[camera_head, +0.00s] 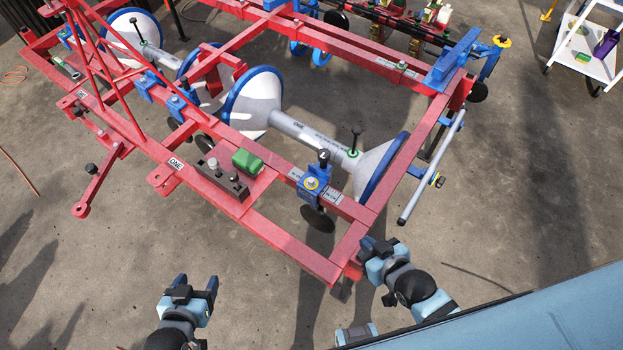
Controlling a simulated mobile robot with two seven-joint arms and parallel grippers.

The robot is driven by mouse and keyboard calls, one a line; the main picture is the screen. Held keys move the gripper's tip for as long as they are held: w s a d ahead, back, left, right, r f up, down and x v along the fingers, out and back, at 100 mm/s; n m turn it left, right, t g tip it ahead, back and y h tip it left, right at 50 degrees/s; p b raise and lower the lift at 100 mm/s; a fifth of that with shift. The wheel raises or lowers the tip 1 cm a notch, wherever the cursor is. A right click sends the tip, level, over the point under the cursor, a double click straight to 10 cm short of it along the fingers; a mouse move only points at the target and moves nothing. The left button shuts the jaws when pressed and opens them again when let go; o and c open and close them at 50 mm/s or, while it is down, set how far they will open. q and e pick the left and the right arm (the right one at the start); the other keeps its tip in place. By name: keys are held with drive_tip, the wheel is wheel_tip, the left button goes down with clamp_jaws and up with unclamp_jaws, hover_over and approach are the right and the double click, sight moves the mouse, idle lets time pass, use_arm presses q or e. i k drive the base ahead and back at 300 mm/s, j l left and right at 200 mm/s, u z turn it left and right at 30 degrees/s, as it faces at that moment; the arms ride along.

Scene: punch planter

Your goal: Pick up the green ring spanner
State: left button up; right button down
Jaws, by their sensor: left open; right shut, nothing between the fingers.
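I cannot make out a green ring spanner for certain. A small grey-and-green tool-like piece (66,68) lies at the left end of the red frame (318,262), too small to identify. A green block-like object (247,162) sits on the frame's near beam beside a dark block (222,178). My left gripper (196,282) is open and empty over the concrete, in front of the frame and apart from it. My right gripper (376,244) is shut and empty, close to the frame's near right corner; whether it touches the frame cannot be told.
White cones with blue rims (254,97) and a grey shaft (310,136) lie inside the frame. A grey tube (428,175) sticks out at right. A white cart (592,62) with a purple item (606,43) stands far right.

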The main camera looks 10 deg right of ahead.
sight(58, 61)
drive_tip(key=k, duration=0.2)
drive_tip(key=k+u, duration=0.35)
drive_tip(key=k+j+u, duration=0.1)
drive_tip(key=u, duration=0.65)
drive_tip(key=i+j+u, duration=0.1)
drive_tip(key=u, duration=0.25)
drive_tip(key=i+u, duration=0.1)
drive_tip(key=u, duration=0.3)
drive_tip(key=i+u, duration=0.1)
drive_tip(key=u, duration=0.3)
drive_tip(key=i+l, duration=0.1)
drive_tip(key=i, duration=0.65)
drive_tip(key=i+l, duration=0.1)
drive_tip(key=i, duration=0.7)
drive_tip(key=i+z, duration=0.2)
drive_tip(key=i, duration=0.55)
drive_tip(key=i+j+z, duration=0.25)
drive_tip(key=i, duration=0.55)
drive_tip(key=i+l+z, duration=0.15)
drive_tip(key=i+z, duration=0.65)
drive_tip(key=i+j+z, duration=0.1)
drive_tip(key=i+z, duration=0.3)
drive_tip(key=i+l+z, duration=0.15)
drive_tip(key=i+z, duration=1)
drive_tip(key=z, duration=0.15)
